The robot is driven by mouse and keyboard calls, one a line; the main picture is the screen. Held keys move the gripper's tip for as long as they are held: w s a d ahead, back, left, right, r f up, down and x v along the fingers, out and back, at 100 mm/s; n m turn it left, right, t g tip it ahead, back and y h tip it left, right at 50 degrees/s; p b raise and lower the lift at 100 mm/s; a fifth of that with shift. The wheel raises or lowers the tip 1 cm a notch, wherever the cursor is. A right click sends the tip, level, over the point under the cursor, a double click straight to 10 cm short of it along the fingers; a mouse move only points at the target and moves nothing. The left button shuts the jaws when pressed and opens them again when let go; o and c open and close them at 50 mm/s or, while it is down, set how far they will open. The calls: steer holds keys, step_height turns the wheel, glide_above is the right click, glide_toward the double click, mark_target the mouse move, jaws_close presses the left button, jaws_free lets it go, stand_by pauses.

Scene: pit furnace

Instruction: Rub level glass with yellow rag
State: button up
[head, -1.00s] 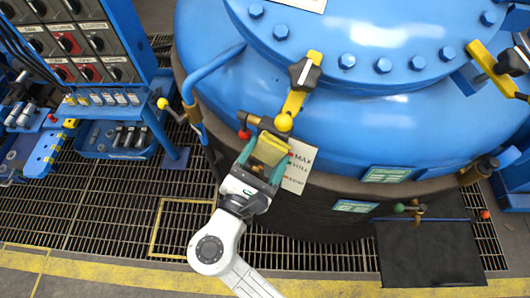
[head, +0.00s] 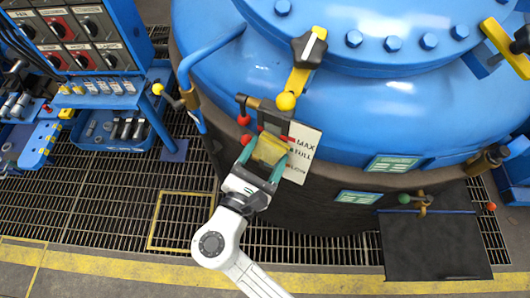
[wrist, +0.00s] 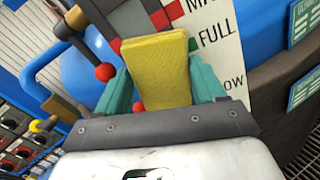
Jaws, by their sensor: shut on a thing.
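My gripper (head: 263,160), with teal fingers, is shut on the folded yellow rag (head: 271,149). In the wrist view the rag (wrist: 158,62) stands up between both fingers. The level glass (head: 264,122) is on the side of the blue vessel, with a dark bracket at its top and red knobs at its left. In the wrist view the level glass (wrist: 133,20) shows just beyond the rag, and its lower part is hidden behind it. I cannot tell whether the rag touches the glass.
A white level plate (head: 302,152) marked MAX, FULL and LOW stands right of the glass. A yellow lever (head: 300,75) with a ball end sits above. The blue vessel (head: 380,95) fills the back. A control panel (head: 75,40) is at left. Grating floor is open below.

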step_height(320, 180, down, 7)
steer(key=b, duration=0.4)
stand_by(0.5)
steer(key=shift+s, duration=0.1)
steer(key=p+v, duration=0.1)
steer(key=v, duration=0.5)
stand_by(0.4)
steer(key=shift+s, duration=0.1)
steer(key=v, duration=0.2)
steer(key=shift+s+a, duration=0.15)
steer(key=shift+s, duration=0.2)
stand_by(0.6)
